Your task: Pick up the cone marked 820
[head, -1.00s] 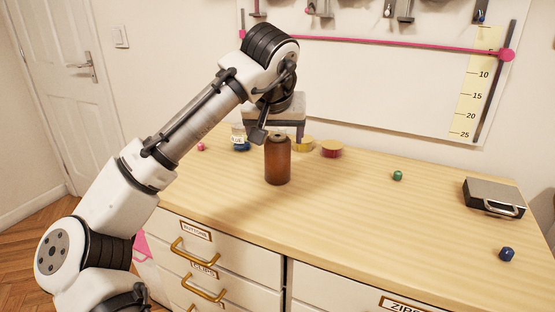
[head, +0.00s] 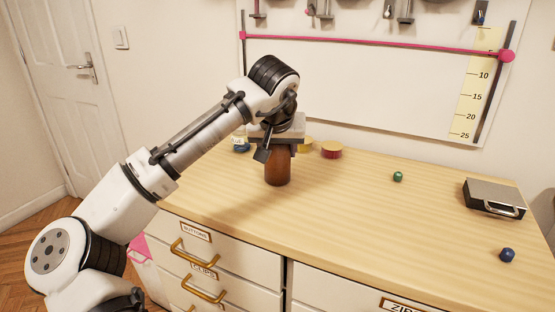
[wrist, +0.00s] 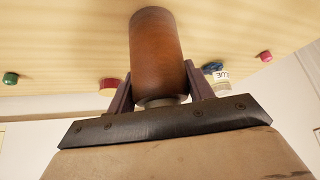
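A brown cone-like spool (head: 278,170) stands upright on the wooden worktop, left of the middle; I see no 820 mark on it. My gripper (head: 275,152) points down over it from above and hides its top in the head view. In the wrist view the brown spool (wrist: 158,50) stands between the two fingers of my gripper (wrist: 158,72), one on each side of its narrow end. The fingers look spread, with a slim gap beside the spool.
Close behind are a yellow roll (head: 306,145), a red roll (head: 331,150) and a labelled jar (head: 238,139) by a blue item (head: 241,149). A green piece (head: 398,176), a metal case (head: 494,198) and a blue piece (head: 507,254) are to the right. The front middle worktop is clear.

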